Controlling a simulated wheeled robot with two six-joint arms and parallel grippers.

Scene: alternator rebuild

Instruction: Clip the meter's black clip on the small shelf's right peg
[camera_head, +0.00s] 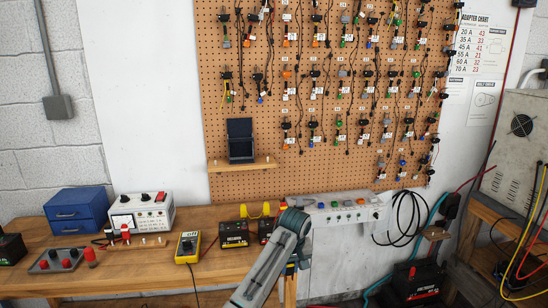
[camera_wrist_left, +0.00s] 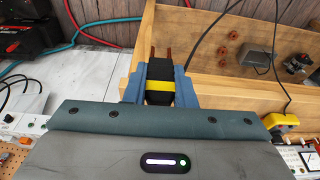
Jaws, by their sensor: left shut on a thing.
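My left gripper (camera_wrist_left: 160,84) is shut on a black clip with a yellow band (camera_wrist_left: 160,98), its brownish jaw tips pointing away from the camera. In the head view my left gripper (camera_head: 291,265) hangs low at the bench's front edge; the clip is hard to make out there. The small wooden shelf (camera_head: 258,166) is fixed to the pegboard, up and left of the gripper. A tiny pale peg (camera_head: 268,159) seems to stand near its right end. The yellow meter (camera_head: 188,249) is on the bench, left of the gripper. My right gripper is not in view.
A dark blue box (camera_head: 241,140) stands on the shelf. Black battery-like units (camera_head: 233,234), a white instrument (camera_head: 141,214) and a blue drawer box (camera_head: 77,210) stand on the bench. A long grey-white panel (camera_head: 335,212) lies behind the gripper. Hanging leads fill the pegboard (camera_head: 222,110).

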